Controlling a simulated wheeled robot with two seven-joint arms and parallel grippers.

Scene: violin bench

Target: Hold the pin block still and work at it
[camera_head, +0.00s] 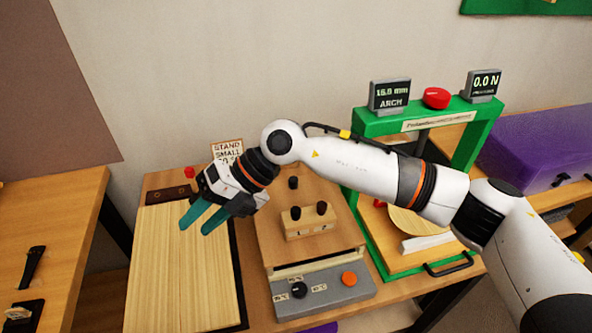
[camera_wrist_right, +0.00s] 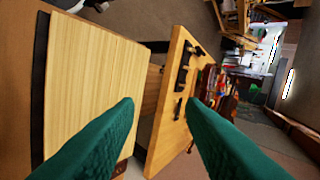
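The pin block (camera_head: 308,222) is a small light-wood block with two black pegs upright in it. It sits on the wooden top of a bench unit, in the middle of the head view. Another black peg (camera_head: 293,182) stands behind it. My right gripper (camera_head: 196,228) is over the pale wood panel, left of the pin block and apart from it. Its teal fingers are spread with nothing between them, as the right wrist view (camera_wrist_right: 162,101) also shows. The pin block cannot be made out in the wrist view. My left gripper is not in view.
The pale wood panel (camera_head: 165,280) lies left of the unit. The grey control box (camera_head: 325,292) has a black knob and orange button. A green press frame (camera_head: 490,130) with displays stands right, behind my right arm. A purple case (camera_head: 535,150) is far right; another table (camera_head: 50,220) is left.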

